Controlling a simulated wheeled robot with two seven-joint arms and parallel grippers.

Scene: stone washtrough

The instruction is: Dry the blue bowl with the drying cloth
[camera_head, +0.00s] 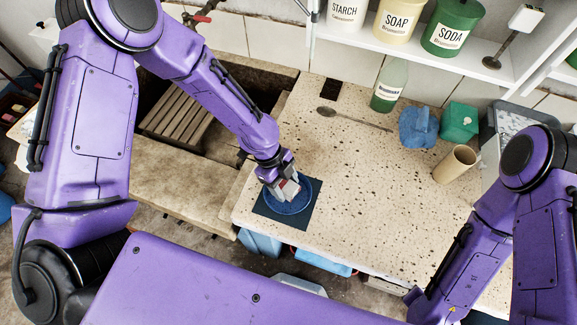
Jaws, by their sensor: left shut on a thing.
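The blue bowl (306,204) sits on a dark square mat (267,208) near the left front corner of the speckled stone counter. My left gripper (286,188) reaches down into the bowl from above. The fingers hide part of the cloth and the bowl's inside, so I cannot tell whether the cloth touches the bowl. My right arm comes in at the right; its gripper is outside the view.
On the counter (335,165) are a long spoon (352,119), a green bottle (389,84), a blue lumpy object (417,128), a green box (459,121) and a brown cup (455,164). A shelf with tubs is behind. The stone trough (165,178) lies left. Mid-counter is clear.

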